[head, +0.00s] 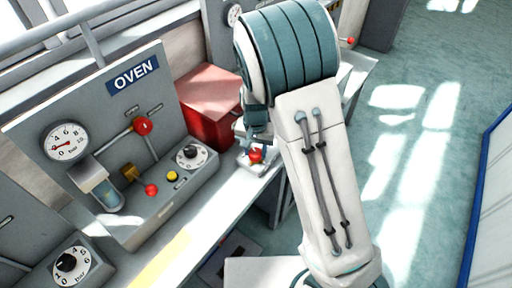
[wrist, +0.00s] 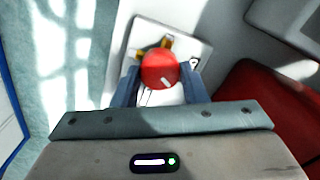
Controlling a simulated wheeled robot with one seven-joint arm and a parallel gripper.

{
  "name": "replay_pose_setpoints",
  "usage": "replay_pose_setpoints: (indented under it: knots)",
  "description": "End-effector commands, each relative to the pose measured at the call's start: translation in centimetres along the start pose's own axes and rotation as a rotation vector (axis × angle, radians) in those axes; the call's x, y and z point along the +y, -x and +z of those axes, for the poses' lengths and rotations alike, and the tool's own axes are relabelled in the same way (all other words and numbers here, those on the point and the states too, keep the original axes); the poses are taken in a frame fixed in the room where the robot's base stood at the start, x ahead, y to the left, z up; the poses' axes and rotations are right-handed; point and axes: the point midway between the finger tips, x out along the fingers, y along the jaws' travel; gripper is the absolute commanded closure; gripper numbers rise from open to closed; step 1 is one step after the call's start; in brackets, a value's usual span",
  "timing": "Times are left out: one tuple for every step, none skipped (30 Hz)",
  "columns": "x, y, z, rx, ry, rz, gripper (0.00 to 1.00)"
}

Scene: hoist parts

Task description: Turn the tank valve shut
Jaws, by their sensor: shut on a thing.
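The valve's round red knob (wrist: 159,69) has a short white mark near its lower edge. Yellow parts show just behind it, above a white plate (wrist: 145,30) with dark printed marks. My gripper (wrist: 160,74) has one blue finger on each side of the knob and is shut on it. In the head view the red knob (head: 256,156) sits at the end of the bench, right of the oven panel. The valve's stem is hidden beneath the knob.
The oven panel (head: 95,95) stands left, with a gauge (head: 64,141), a red handle (head: 143,126), a dial (head: 191,156) and small buttons. A red box (head: 210,92) stands close behind my gripper. Open floor (head: 415,150) lies to the right.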

Motion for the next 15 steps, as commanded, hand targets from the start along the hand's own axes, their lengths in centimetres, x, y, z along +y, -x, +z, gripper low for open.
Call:
replay_pose_setpoints:
  knots:
    - [0.0,0.15,0.06,-0.002,-0.045,0.0,0.84]
    - [0.0,0.15,0.07,-0.002,-0.073,0.0,0.84]
    - [0.0,0.16,0.07,-0.002,-0.112,0.0,0.84]
    - [0.01,0.16,0.07,-0.002,-0.14,0.0,0.84]
    - [0.01,0.16,0.07,-0.002,-0.169,0.0,0.84]
    - [0.02,0.15,0.07,-0.002,-0.207,0.0,0.84]
    - [0.03,0.15,0.07,-0.002,-0.235,0.0,0.84]
    - [0.03,0.15,0.07,-0.002,-0.264,0.0,0.84]
    - [0.04,0.15,0.07,-0.002,-0.301,0.001,0.84]
    - [0.06,0.15,0.08,-0.002,-0.33,0.001,0.84]
    - [0.07,0.16,0.08,-0.002,-0.359,0.001,0.84]
    - [0.08,0.17,0.08,-0.002,-0.397,0.001,0.84]
    - [0.09,0.18,0.09,-0.002,-0.426,0.001,0.84]
    - [0.1,0.19,0.09,-0.002,-0.454,0.001,0.84]
    - [0.11,0.2,0.09,-0.002,-0.493,0.001,0.84]
